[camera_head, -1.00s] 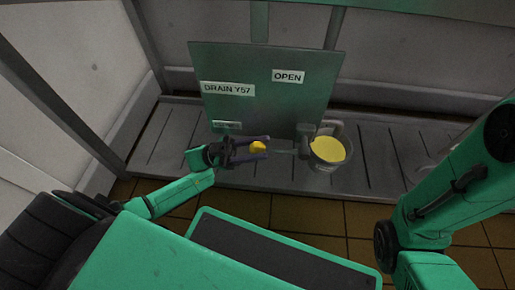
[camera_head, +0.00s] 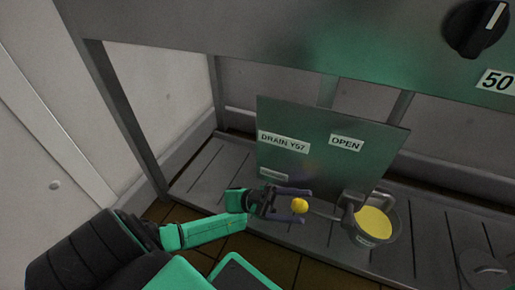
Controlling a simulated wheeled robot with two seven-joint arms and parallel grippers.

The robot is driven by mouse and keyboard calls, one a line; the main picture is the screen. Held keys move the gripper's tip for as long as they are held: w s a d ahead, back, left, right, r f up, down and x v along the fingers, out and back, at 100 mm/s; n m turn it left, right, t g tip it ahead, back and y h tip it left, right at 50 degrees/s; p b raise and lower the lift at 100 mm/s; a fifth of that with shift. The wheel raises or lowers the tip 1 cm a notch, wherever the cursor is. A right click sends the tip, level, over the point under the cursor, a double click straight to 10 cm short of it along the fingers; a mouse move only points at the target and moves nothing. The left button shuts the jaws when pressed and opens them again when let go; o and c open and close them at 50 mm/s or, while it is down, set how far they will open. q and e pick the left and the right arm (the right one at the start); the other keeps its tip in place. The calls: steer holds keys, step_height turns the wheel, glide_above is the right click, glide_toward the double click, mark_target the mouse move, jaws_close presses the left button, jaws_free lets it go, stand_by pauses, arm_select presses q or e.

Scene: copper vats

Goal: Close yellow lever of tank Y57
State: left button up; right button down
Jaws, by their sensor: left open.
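The yellow lever knob (camera_head: 300,205) sits at the left end of a thin grey lever arm (camera_head: 325,214), which runs sideways from the drain valve (camera_head: 351,206). My left gripper (camera_head: 304,204) is open, with its two dark fingers above and below the knob in the picture. I cannot tell whether the fingers touch it. The green drain panel (camera_head: 330,165) behind reads "DRAIN Y57" and "OPEN"; a smaller label at its lower left is unreadable. My right gripper is out of view.
A clear jug (camera_head: 377,224) with yellow contents stands right of the valve on the slatted grey platform (camera_head: 213,180). A metal cabinet with a black dial (camera_head: 476,27) overhangs at the top. A grey post (camera_head: 125,115) stands at left.

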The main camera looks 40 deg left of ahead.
arm_select(q)
steer(key=s+a+f+b, duration=0.1)
steer(key=s+a+f, duration=0.1)
steer(key=a, duration=1.3)
steer(key=shift+a+f, duration=0.2)
steer(key=shift+a, duration=0.1)
